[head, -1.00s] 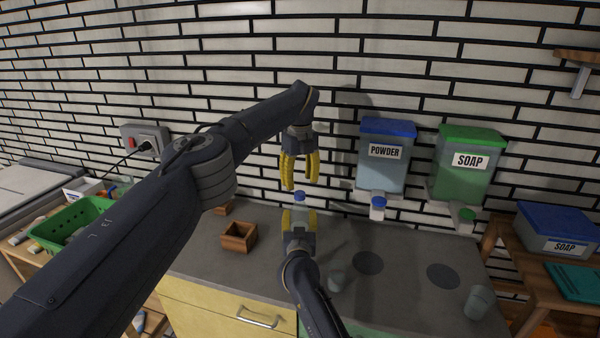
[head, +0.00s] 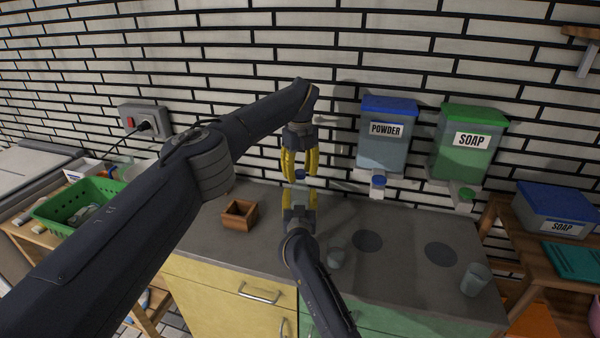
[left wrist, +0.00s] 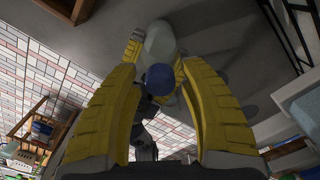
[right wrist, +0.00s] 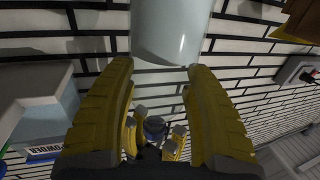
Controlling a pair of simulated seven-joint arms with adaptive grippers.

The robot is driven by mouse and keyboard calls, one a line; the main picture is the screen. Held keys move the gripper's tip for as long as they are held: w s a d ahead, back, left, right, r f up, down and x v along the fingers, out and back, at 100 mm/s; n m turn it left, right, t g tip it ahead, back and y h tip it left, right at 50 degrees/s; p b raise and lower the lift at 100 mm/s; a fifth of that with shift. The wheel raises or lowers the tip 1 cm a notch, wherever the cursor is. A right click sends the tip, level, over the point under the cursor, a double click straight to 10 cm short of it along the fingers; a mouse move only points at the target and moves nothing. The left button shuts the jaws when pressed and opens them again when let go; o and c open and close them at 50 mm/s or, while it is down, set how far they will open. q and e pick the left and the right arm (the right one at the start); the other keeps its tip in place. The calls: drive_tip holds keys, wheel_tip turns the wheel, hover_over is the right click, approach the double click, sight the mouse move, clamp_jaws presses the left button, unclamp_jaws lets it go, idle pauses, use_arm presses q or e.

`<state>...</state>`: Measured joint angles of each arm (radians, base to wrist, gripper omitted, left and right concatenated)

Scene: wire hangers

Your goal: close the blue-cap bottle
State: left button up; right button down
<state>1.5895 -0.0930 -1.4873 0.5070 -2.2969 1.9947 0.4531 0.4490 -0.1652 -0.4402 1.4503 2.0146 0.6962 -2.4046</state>
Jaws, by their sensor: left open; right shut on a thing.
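The bottle (head: 301,193) is a pale translucent body with a blue cap (head: 300,174) at its top. My right gripper (head: 300,200) is shut on the bottle's body and holds it above the worktop. The body fills the top of the right wrist view (right wrist: 170,30) between the fingertips. My left gripper (head: 299,172) points down from above, open, with its fingers on either side of the cap. In the left wrist view the blue cap (left wrist: 160,79) lies between the spread fingers, apart from them. I cannot tell how tightly the cap sits.
A POWDER dispenser (head: 388,145) and a green SOAP dispenser (head: 465,150) hang on the brick wall. A wooden box (head: 239,214) stands left on the worktop (head: 400,275). Cups stand right of my right arm (head: 336,257) and at the right end (head: 475,279). A green basket (head: 80,210) is far left.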

use_arm(q)
clamp_jaws()
idle(0.3)
drive_tip(key=shift+o, duration=0.5)
unclamp_jaws()
drive_tip(key=shift+r, duration=0.1)
drive_tip(key=shift+r, duration=3.7)
use_arm(e)
drive_tip(key=shift+c, duration=2.3)
unclamp_jaws()
drive_tip(key=s, duration=1.2)
